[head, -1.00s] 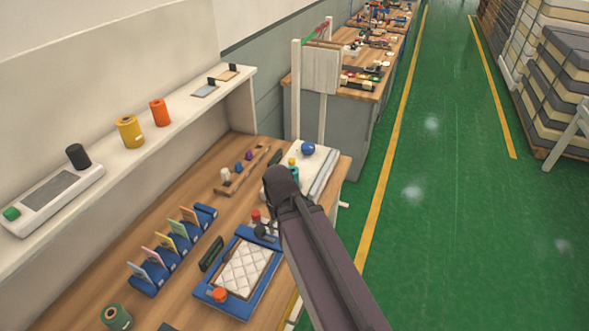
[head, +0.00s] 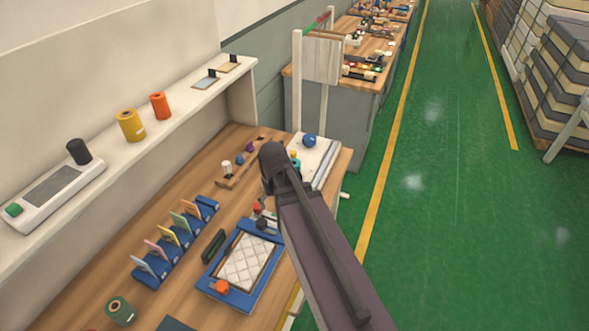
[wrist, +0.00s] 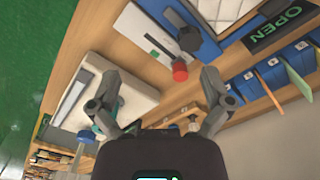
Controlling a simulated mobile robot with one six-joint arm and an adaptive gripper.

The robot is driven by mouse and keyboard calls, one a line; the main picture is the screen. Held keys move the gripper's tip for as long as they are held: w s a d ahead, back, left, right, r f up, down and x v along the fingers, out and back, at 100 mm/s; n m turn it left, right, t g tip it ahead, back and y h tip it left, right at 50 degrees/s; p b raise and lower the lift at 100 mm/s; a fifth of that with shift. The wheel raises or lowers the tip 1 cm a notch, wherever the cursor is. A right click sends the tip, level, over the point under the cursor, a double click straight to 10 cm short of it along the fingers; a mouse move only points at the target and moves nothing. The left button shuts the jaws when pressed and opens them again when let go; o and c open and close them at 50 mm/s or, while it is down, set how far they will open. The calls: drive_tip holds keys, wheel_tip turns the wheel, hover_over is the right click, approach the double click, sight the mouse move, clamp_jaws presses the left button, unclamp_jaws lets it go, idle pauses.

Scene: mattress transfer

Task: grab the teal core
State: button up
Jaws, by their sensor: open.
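A small teal piece (head: 296,163), which looks like the teal core, shows beside the white board at the back of the bench, with a yellow piece just behind it. My arm partly hides it in the head view. In the wrist view a bit of teal (wrist: 97,129) shows behind the left finger. My gripper (wrist: 160,82) is open and empty between its fingers, above the bench. The gripper's fingers are hidden behind my arm in the head view.
The white board (head: 322,150) carries a blue ball (head: 309,141). A blue frame (head: 222,293) with a quilted pad, a red-capped piece (wrist: 180,72) and a wooden rack (head: 226,184) stand near. A blue card holder (head: 177,250) and green spool (head: 120,311) are farther left.

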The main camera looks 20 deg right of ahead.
drive_tip(key=w+d+r+p, duration=0.2)
drive_tip(key=w+d, duration=0.4)
drive_tip(key=w, duration=0.4)
drive_tip(key=w+d+r+p, duration=0.3)
drive_tip(key=w+d+r, duration=0.1)
drive_tip(key=w+d, duration=0.3)
drive_tip(key=w, duration=0.2)
drive_tip(key=shift+w+d+n+p, duration=0.2)
drive_tip(key=shift+w+n+p, duration=0.1)
drive_tip(key=shift+w, duration=0.05)
drive_tip(key=shift+f, duration=0.1)
wheel_tip(320, 180, down, 8)
drive_tip(key=b, duration=0.8)
drive_tip(key=shift+f+b, duration=0.15)
drive_tip(key=shift+b, duration=0.2)
drive_tip(key=shift+d+f+b, duration=0.2)
drive_tip(key=shift+f+b, duration=2.4)
drive_tip(key=c, duration=1.1)
